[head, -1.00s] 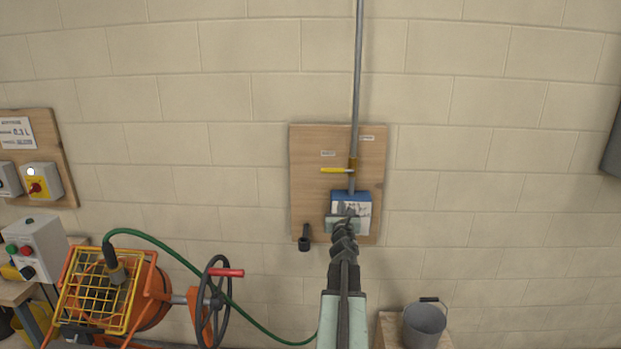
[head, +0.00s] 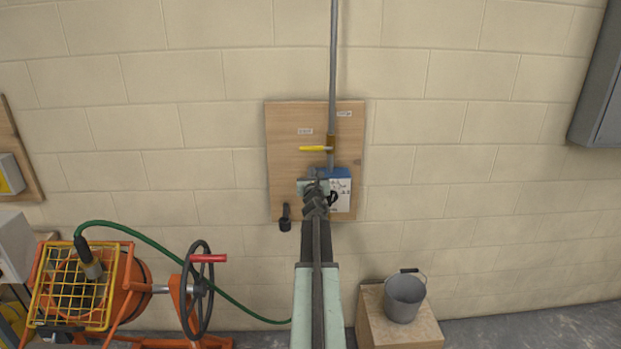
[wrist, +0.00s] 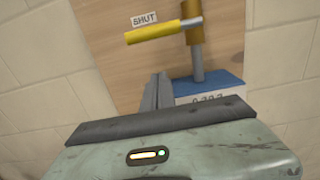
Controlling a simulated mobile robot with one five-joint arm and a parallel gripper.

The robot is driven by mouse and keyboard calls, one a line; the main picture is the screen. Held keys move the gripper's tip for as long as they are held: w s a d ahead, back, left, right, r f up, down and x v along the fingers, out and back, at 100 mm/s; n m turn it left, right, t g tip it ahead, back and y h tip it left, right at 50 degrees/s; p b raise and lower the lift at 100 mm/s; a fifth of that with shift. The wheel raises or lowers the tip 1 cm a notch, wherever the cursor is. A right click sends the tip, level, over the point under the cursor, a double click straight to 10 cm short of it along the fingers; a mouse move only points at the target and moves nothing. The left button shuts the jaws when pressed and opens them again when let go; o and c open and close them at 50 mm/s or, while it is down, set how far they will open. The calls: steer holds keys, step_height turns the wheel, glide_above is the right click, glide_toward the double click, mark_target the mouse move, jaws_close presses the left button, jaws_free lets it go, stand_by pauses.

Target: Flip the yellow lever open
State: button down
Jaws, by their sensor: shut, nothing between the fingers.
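The yellow lever (head: 313,148) lies level on a brass valve (head: 331,144) on a grey pipe, in front of a wooden board (head: 285,165). In the wrist view the lever (wrist: 154,33) points left from the brass valve (wrist: 194,22), under a label (wrist: 145,19) reading "SHUT". My gripper (wrist: 158,90) is shut and empty. It is below the lever and apart from it in the wrist view. In the head view my arm hides most of the gripper, in front of the lower board.
A blue-topped box (head: 340,173) sits under the valve, right beside my gripper. A black fitting (head: 285,217) is at the board's lower left. An orange mixer (head: 130,285) stands left, with a handwheel (head: 198,288). A bucket (head: 404,297) stands on a wooden block at right.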

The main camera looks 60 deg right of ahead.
mark_target(315, 147)
steer(key=d+r+p, duration=0.1)
steer(key=w+d+r+p, duration=0.2)
steer(key=r+p, duration=0.1)
steer(key=shift+w+a, duration=0.1)
stand_by(0.3)
